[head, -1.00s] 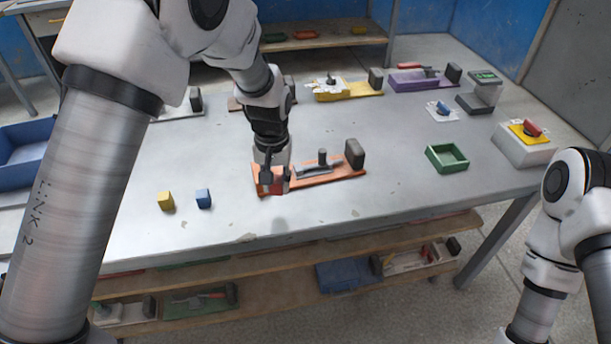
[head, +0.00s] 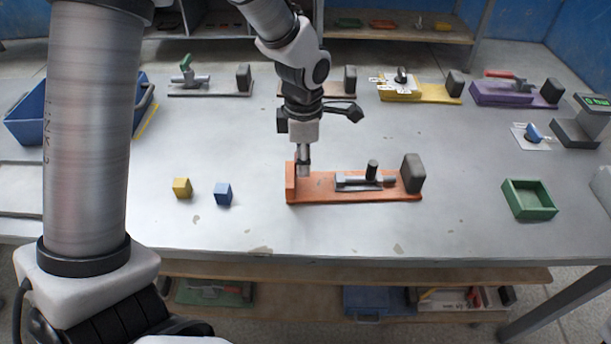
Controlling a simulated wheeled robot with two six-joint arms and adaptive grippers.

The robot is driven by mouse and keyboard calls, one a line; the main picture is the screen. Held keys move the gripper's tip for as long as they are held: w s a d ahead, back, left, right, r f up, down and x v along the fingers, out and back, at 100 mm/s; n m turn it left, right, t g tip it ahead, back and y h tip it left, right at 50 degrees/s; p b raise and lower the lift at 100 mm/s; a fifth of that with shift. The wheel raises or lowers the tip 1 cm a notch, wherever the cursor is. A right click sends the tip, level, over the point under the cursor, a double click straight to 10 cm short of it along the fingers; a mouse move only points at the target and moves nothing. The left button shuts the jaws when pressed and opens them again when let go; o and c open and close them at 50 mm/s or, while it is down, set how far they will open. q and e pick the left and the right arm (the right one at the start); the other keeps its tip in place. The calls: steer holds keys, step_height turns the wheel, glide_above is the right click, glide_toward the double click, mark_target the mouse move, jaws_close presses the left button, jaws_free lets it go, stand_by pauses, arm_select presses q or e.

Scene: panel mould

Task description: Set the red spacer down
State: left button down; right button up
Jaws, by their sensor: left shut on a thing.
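My left gripper (head: 303,170) points down at the left end of the orange fixture (head: 330,196), just beside its upright orange end block (head: 291,182). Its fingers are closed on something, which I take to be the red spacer. The spacer cannot be clearly told apart from the orange fixture behind and around the fingertips. I cannot tell whether it touches the fixture. The fixture also bears a grey toggle clamp (head: 362,180) and a dark upright block (head: 413,173) at its right end. My right gripper is out of view.
A yellow cube (head: 182,188) and a blue cube (head: 223,194) stand to the left on the grey table (head: 300,235). A green tray (head: 529,199) is on the right. Yellow (head: 432,94) and purple (head: 505,95) fixtures stand behind. The front strip of table is clear.

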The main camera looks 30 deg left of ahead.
mark_target(304, 185)
arm_select(q)
step_height(304, 185, down, 5)
steer(key=shift+w+r, duration=0.15)
steer(key=shift+b, duration=0.3)
steer(key=c, duration=0.9)
jaws_free()
steer(key=shift+o, duration=0.2)
steer(key=shift+r, duration=0.2)
step_height(304, 185, up, 12)
steer(key=shift+f+p, duration=0.1)
steer(key=shift+p, duration=0.75)
